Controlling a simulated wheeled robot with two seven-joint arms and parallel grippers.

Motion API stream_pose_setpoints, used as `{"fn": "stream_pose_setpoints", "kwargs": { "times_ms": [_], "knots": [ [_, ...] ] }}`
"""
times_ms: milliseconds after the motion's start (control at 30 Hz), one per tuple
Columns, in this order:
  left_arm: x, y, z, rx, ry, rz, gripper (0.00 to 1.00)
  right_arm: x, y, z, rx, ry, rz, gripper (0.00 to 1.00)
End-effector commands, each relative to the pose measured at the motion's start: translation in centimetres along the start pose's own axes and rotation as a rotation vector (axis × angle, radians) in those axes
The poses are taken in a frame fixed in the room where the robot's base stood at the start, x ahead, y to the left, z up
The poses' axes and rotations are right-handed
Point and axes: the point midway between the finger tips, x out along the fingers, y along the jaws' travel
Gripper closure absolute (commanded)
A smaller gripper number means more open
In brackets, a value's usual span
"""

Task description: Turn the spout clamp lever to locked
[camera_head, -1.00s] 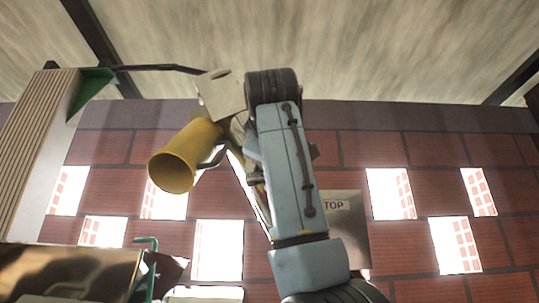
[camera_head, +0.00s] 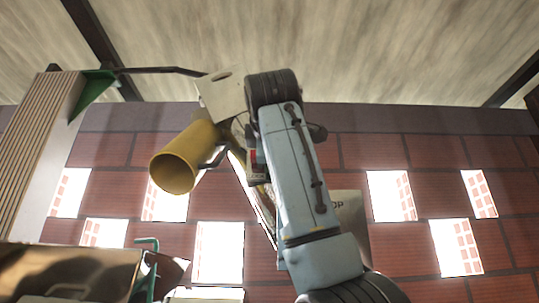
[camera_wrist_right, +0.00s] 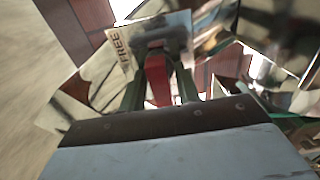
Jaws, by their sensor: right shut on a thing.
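The red lever (camera_wrist_right: 157,78) shows in the right wrist view between the two fingers of my right gripper (camera_wrist_right: 160,85), which is shut on it. A pale plate marked FREE (camera_wrist_right: 135,45) is just behind the lever, at its upper left. In the head view the yellow spout (camera_head: 186,157) hangs left of my right arm, with its open mouth facing down and left. My right forearm covers most of the area beside the spout, so the lever and fingertips are not clear there. My left gripper is in neither view.
A pale plate with a slot (camera_head: 222,93) is above the spout. A ribbed column (camera_head: 38,150) with a green bracket (camera_head: 92,92) stands at the left. A shiny metal housing (camera_head: 70,272) is at lower left. A lettered sign (camera_head: 350,225) is partly behind my arm.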

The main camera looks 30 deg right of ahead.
Motion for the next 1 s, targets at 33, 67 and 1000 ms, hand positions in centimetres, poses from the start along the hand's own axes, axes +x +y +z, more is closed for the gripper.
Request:
{"fn": "stream_pose_setpoints", "kwargs": {
  "times_ms": [33,67,1000],
  "knots": [
    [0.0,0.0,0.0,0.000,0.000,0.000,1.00,0.0,0.1,0.0,-0.002,0.000,0.004,0.91],
    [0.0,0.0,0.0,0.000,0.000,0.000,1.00,0.0,0.1,0.0,-0.002,0.000,0.004,0.91],
    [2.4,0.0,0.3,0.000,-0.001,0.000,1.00,-5.5,-0.2,0.0,-0.001,0.001,0.007,0.60]
  ]
}}
